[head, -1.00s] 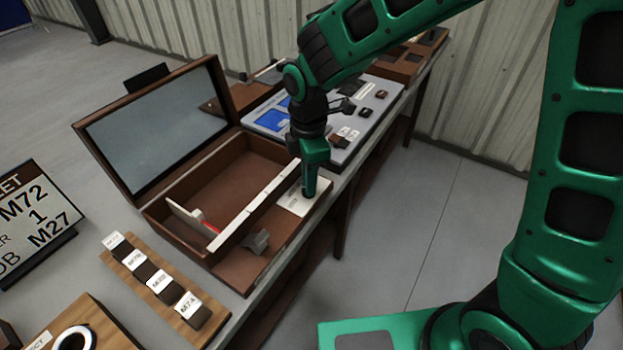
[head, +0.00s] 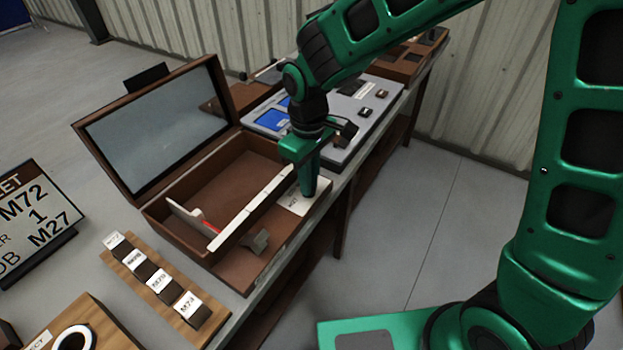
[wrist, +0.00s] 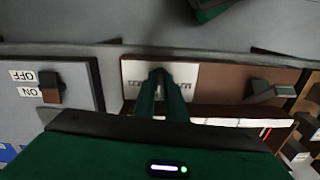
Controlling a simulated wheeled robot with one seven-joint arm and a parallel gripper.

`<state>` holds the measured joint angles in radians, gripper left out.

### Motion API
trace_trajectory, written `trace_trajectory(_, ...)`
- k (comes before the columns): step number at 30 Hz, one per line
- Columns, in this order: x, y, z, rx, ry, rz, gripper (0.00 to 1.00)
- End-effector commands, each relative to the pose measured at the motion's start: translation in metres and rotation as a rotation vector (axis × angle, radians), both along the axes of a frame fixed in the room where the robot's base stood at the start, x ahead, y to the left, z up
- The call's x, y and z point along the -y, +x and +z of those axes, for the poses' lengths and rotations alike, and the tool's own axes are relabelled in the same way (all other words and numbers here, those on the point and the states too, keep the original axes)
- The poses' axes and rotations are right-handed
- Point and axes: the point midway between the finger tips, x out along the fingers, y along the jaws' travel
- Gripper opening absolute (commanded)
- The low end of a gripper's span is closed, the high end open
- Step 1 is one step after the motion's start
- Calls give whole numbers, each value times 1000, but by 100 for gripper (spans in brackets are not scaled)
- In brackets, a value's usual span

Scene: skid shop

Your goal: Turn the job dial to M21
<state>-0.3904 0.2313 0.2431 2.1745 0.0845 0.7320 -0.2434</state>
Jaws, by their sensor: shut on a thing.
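My gripper (head: 309,192) points down at the white dial plate (head: 292,207) at the right end of the open brown case's front ledge. In the wrist view, the two green fingers (wrist: 160,82) come together over the middle of the white plate (wrist: 132,72). They are shut on the job dial there. The dial itself is hidden by the fingers, and the marks on the plate are too small and covered to read, so its setting cannot be told.
The brown case (head: 220,258) has its lid raised and a white divider inside. A grey panel (head: 372,112) with a blue screen and switches stands behind it. A labelled block rack (head: 135,268) is at left. A sign (head: 38,215) shows M72, 1, M27.

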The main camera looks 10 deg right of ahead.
Motion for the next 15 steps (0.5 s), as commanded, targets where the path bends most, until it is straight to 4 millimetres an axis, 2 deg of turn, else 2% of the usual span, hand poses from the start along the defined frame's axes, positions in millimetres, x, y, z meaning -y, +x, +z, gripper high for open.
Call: trace_trajectory(15, -3, 1, 0, 2, 6, -485, 0)
